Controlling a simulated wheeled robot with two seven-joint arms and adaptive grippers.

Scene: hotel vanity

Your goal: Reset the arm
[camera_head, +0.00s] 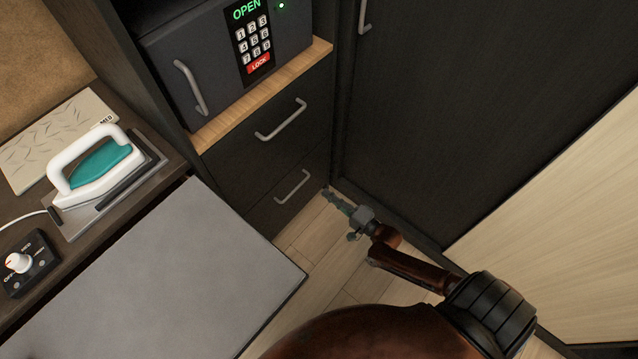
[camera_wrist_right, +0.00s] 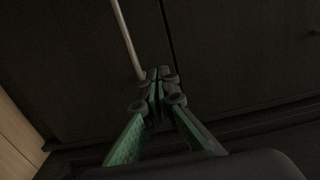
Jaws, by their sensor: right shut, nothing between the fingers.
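My right gripper (camera_head: 338,203) is low over the floor, near the lower drawers and the dark cabinet base in the head view. In the right wrist view the right gripper (camera_wrist_right: 158,88) shows green fingers with their tips together, shut and empty. A pale bar-like handle (camera_wrist_right: 127,38) runs on the dark front just beyond the fingertips; I cannot tell whether they touch it. My right arm (camera_head: 410,268) reaches in from the lower right. My left gripper is not in view.
A dark safe (camera_head: 205,60) reading OPEN stands above two drawers (camera_head: 285,125). A white and teal iron (camera_head: 95,165) rests on the left counter beside a control knob box (camera_head: 30,262). A grey board (camera_head: 190,260) juts out below. Tall dark door (camera_head: 440,100) behind; wooden floor (camera_head: 310,250) partly clear.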

